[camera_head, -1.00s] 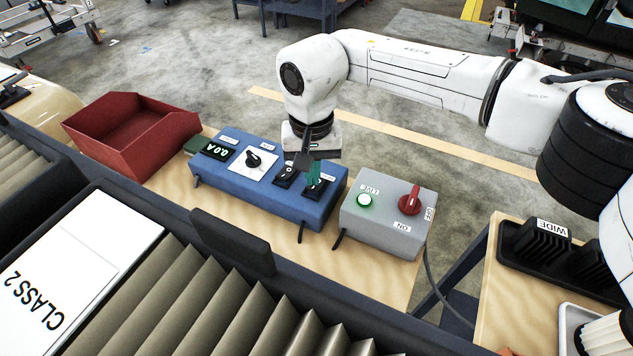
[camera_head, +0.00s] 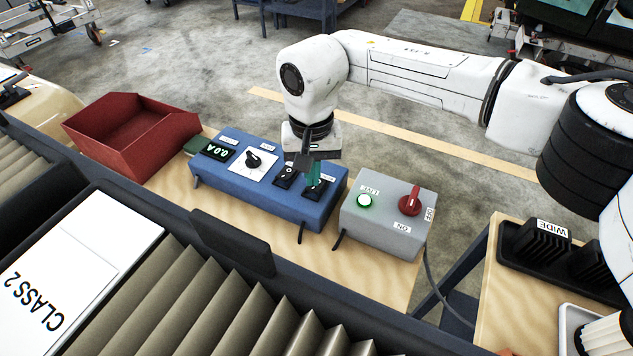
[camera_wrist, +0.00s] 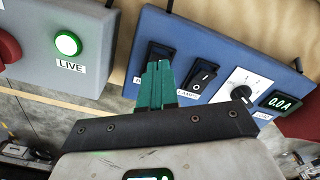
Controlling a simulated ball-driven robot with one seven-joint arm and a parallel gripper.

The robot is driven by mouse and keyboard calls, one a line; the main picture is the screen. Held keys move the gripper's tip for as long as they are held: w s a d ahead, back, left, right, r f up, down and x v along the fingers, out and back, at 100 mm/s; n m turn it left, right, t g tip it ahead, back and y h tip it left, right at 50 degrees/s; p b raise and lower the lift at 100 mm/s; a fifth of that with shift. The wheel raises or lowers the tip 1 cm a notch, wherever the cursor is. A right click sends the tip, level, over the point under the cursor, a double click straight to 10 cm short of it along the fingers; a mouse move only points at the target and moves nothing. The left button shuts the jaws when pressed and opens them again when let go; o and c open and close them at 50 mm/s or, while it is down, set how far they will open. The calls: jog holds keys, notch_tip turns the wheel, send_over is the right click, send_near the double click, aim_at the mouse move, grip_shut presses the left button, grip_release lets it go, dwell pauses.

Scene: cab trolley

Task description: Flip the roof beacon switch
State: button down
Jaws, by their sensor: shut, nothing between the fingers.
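A blue control box (camera_head: 270,199) stands on the wooden bench top with two black rocker switches on its top. The end rocker switch, nearest the grey box, shows in the wrist view (camera_wrist: 159,52); my fingers partly cover it and its label is not readable. The other rocker (camera_wrist: 203,76) carries I and O marks and a label that seems to read LAMPS. My gripper (camera_head: 313,174) is shut and empty, its green fingertips at the end rocker. In the wrist view, the fingertips (camera_wrist: 157,72) overlap its lower edge; I cannot tell whether they touch.
The blue box also has a rotary knob (camera_head: 253,161) and a 0.0 A display (camera_head: 215,152). A grey box (camera_head: 385,222) with a lit green LIVE lamp (camera_head: 364,201) and a red handle (camera_head: 410,202) stands close beside it. A red bin (camera_head: 133,137) is at the left.

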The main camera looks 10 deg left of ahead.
jog(key=shift+f+b, duration=0.65)
jog(key=shift+f, duration=0.5)
dwell(1.2)
jog(key=shift+r+p, duration=2.2)
jog(key=shift+r, duration=1.4)
